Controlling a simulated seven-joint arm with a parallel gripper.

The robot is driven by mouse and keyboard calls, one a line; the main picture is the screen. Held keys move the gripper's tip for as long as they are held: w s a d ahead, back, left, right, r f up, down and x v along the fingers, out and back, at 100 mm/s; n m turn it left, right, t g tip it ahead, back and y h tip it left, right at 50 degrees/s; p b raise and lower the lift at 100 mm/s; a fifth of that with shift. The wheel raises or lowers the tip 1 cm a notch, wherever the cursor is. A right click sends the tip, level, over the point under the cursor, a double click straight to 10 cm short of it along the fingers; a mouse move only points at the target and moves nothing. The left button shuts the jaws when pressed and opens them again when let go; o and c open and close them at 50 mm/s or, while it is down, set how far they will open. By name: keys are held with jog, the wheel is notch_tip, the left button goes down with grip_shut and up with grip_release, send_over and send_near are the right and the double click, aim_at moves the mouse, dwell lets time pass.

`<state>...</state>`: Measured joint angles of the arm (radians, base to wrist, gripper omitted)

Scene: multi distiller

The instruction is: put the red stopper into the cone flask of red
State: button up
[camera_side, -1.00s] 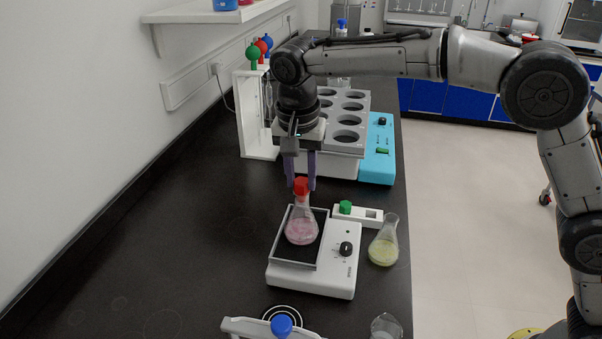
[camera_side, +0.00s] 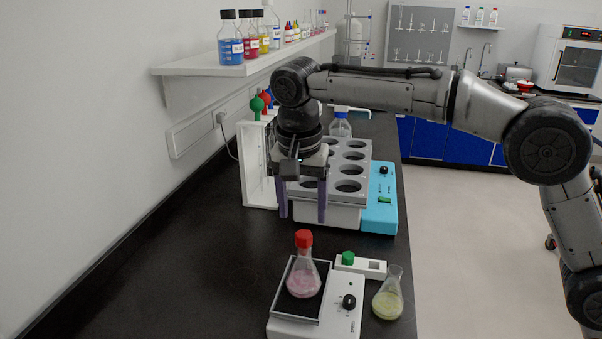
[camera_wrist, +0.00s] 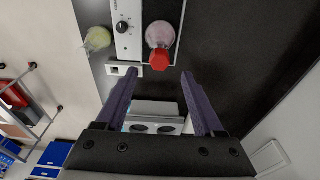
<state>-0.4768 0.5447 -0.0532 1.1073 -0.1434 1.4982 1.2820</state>
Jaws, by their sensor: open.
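The red stopper (camera_side: 304,238) sits in the mouth of the cone flask of pink-red liquid (camera_side: 303,276). The flask stands upright on the dark plate of a white stirrer device (camera_side: 340,300). My gripper (camera_side: 303,214) is open and empty, above and behind the flask, with its two purple fingers pointing down and apart from the stopper. In the wrist view the stopper (camera_wrist: 160,59) and flask (camera_wrist: 160,34) show beyond the open fingertips (camera_wrist: 157,78). The lower edge of the device is cut off in the side view.
A green stopper (camera_side: 348,258) sits on a small white holder (camera_side: 374,267). A flask of yellow liquid (camera_side: 388,297) stands right of the device. Behind my gripper are a grey rack with round holes (camera_side: 352,172) and a white stand (camera_side: 259,180). The counter to the left is clear.

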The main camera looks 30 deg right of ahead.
notch_tip(320, 180, up, 9)
jog(key=shift+s+a+f, duration=0.2)
jog(key=shift+s+a, duration=0.25)
dwell(0.3)
